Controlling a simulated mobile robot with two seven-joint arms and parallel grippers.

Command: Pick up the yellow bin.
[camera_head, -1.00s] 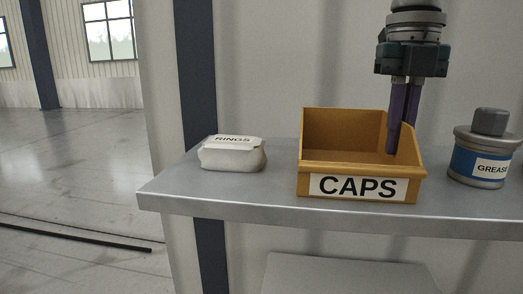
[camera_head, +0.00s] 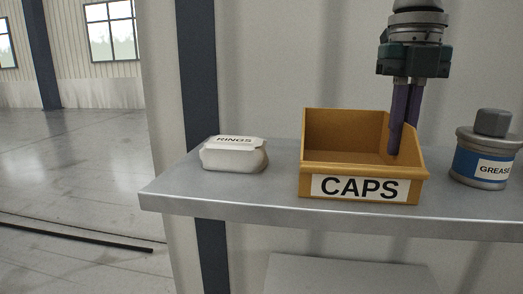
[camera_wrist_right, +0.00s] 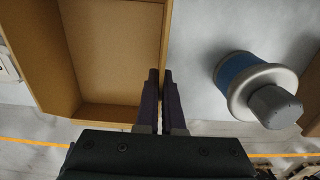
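The yellow bin (camera_head: 330,170) with a white CAPS label stands upright on the grey metal shelf, open at the top and empty as far as I see. My right gripper (camera_head: 402,148) points down at its right side wall. One finger is inside the bin and the other is outside, partly hidden by the wall. In the right wrist view the fingers (camera_wrist_right: 160,78) are close together with the rim of the bin (camera_wrist_right: 166,40) between them, so the gripper looks shut on that wall. My left gripper is not in view.
A white RINGS pack (camera_head: 233,155) lies left of the bin on the shelf (camera_head: 260,205). A GREASE can (camera_head: 484,160) stands close on the right; it also shows in the right wrist view (camera_wrist_right: 240,75). A wall is behind. Some shelf is free between pack and bin.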

